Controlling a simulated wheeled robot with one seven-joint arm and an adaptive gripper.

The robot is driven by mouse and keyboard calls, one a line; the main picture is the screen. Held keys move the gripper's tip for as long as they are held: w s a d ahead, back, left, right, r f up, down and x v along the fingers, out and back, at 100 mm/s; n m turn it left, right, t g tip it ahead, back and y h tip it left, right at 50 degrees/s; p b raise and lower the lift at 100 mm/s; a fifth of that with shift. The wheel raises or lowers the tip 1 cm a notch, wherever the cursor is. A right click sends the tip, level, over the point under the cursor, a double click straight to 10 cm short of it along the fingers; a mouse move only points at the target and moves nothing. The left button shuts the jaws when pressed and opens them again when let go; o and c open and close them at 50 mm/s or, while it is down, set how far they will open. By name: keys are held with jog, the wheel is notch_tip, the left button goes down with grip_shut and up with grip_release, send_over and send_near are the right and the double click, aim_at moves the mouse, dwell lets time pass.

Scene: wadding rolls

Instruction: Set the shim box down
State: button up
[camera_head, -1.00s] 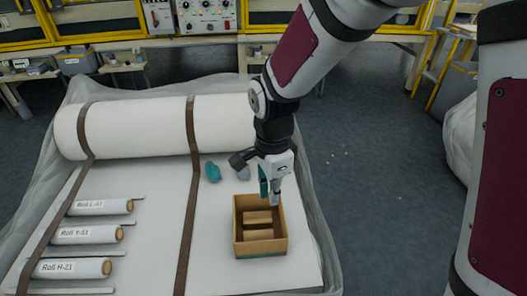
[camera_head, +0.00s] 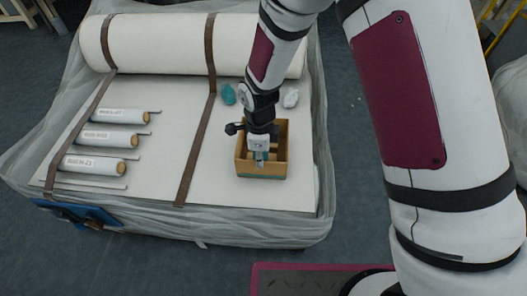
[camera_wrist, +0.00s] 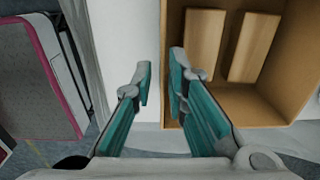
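The shim box (camera_head: 240,158) is an open-topped tan box on the white padded surface, right of the second brown strap. It looks upright and resting there. In the wrist view the box (camera_wrist: 253,108) fills the right side, with two wooden blocks (camera_wrist: 206,40) inside. My gripper (camera_head: 260,163) points down at the near wall of the box. In the wrist view my gripper (camera_wrist: 160,80) has its teal-padded fingers apart. One finger is outside the wall and the other overlaps the box's inside. White surface shows between the outer finger and the wall.
A large white roll (camera_head: 160,42) lies along the back under brown straps (camera_head: 200,120). Several small labelled rolls (camera_head: 107,137) lie at left. A teal lump (camera_head: 228,94) and a whitish lump (camera_head: 291,97) sit behind the box. The surface left of the box is clear.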

jog(key=b, duration=0.3)
send_over(261, 178)
jog(key=shift+w+f, duration=0.15)
jog(key=shift+f, duration=2.75)
jog(key=shift+c, duration=0.5)
grip_shut()
jog(key=shift+r+p, duration=0.15)
jog(key=shift+p, duration=0.15)
